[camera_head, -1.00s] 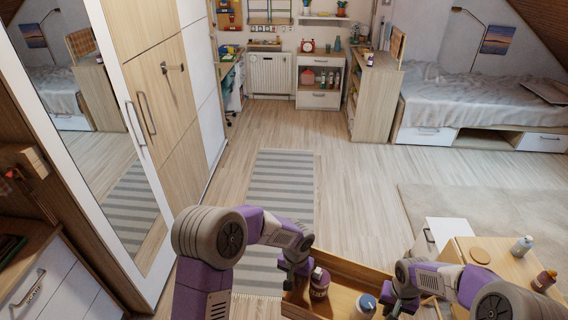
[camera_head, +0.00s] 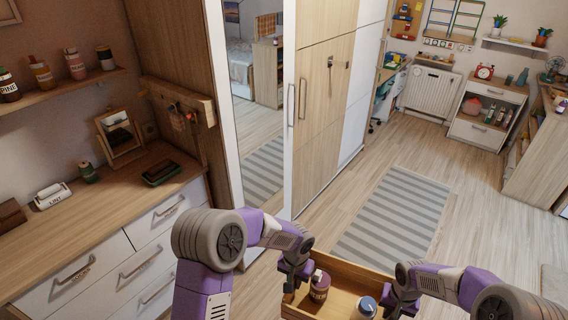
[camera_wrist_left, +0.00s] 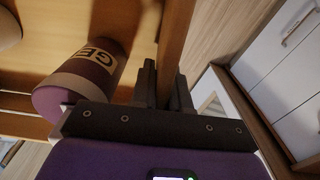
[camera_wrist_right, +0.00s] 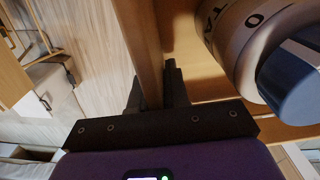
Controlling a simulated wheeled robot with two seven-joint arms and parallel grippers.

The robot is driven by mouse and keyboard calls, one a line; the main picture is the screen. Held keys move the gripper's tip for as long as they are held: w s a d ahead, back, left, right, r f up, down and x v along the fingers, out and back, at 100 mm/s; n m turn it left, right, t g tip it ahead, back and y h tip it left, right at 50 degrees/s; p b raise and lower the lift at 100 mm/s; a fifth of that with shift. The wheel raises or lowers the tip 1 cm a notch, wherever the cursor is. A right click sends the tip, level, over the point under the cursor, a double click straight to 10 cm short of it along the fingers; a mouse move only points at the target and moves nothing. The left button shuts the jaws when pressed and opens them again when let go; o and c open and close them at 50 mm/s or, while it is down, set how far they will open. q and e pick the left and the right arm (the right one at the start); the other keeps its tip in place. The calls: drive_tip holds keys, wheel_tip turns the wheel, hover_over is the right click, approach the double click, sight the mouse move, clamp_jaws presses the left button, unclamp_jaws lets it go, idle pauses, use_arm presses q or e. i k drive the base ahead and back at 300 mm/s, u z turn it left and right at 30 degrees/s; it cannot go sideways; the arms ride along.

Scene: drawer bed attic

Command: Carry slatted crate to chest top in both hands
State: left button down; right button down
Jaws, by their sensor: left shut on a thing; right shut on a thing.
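The slatted wooden crate (camera_head: 345,272) is held in front of me at the bottom of the head view, with its near part cut off. A purple jar (camera_head: 319,286) and a jar with a blue lid (camera_head: 366,307) are in it. My left gripper (camera_head: 294,283) is shut on the crate's left wall, which also shows in the left wrist view (camera_wrist_left: 176,30). My right gripper (camera_head: 397,302) is shut on the right wall, seen in the right wrist view (camera_wrist_right: 142,45). The chest top (camera_head: 60,215) is at the left, bearing several small things.
A shelf with bottles (camera_head: 60,88) hangs above. The chest top's front middle is bare. A tall wardrobe (camera_head: 325,110) stands ahead.

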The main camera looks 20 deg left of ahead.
sight(82, 219)
drive_tip(key=u, duration=1.8)
drive_tip(key=i, duration=1.3)
drive_tip(key=u, duration=0.75)
